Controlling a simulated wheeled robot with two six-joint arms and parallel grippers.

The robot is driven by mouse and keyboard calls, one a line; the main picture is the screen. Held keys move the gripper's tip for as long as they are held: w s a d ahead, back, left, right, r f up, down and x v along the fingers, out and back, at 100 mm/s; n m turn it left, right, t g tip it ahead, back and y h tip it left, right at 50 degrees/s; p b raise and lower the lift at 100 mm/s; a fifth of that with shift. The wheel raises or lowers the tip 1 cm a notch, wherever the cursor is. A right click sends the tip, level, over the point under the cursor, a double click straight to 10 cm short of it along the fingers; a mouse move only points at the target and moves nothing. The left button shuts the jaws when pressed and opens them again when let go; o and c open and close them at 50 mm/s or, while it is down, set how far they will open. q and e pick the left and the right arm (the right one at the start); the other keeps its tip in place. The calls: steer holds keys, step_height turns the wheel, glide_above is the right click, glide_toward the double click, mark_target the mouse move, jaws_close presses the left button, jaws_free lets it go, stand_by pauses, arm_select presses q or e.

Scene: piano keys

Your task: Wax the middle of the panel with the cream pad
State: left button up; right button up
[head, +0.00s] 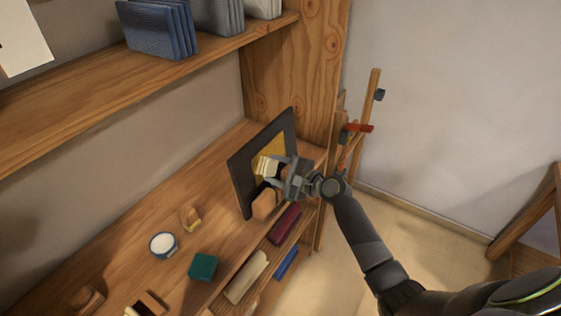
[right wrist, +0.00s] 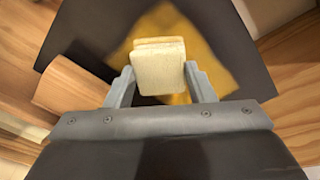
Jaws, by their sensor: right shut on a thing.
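The panel (head: 240,181) stands tilted upright on the wooden bench, with a dark border and a yellow-gold middle. In the right wrist view the panel (right wrist: 88,32) fills the upper part, its yellow middle partly hidden behind the pad. My right gripper (head: 277,171) is shut on the cream pad (head: 265,165) in front of the panel. The pad (right wrist: 160,66) sits between both fingers in the right wrist view, over the yellow middle. I cannot tell whether the pad touches the panel. My left gripper is not in view.
A wooden block (head: 264,204) stands close in front of the panel. A green block (head: 202,266), a round tin with white contents (head: 163,244) and a small yellowish item (head: 190,217) are on the bench (head: 150,215). A shelf (head: 100,85) with dark blue pads hangs above.

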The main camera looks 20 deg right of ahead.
mark_target(265, 174)
steer(key=shift+s+a+r+p, duration=0.15)
steer(key=shift+s+a+p, duration=0.15)
steer(key=shift+s+a, duration=0.35)
steer(key=shift+s+a+p, duration=0.35)
steer(key=shift+a+p, duration=0.25)
steer(key=shift+s+a+p, duration=0.4)
steer(key=shift+s+a, duration=0.15)
steer(key=shift+a, duration=0.2)
steer(key=shift+w+r+p, duration=0.15)
steer(key=shift+r+p, duration=0.7)
steer(key=shift+p, duration=0.05)
steer(key=shift+w+d+f+b, duration=0.1)
steer(key=shift+w+d+b, duration=0.2)
steer(key=shift+d+b, duration=0.1)
steer(key=shift+w+d+b, duration=0.5)
steer(key=shift+w+d, duration=0.3)
steer(key=shift+d, duration=0.25)
steer(key=shift+w+d+b, duration=0.55)
steer(key=shift+d, duration=0.1)
steer(key=w+d+b, duration=0.1)
steer(key=d, duration=0.1)
steer(key=w+d+b, duration=0.2)
steer(key=shift+w+d+f+b, duration=0.1)
steer(key=shift+w+d+b, duration=0.6)
steer(key=shift+d+b, duration=0.2)
steer(key=shift+w+d, duration=0.35)
steer(key=shift+d, duration=0.05)
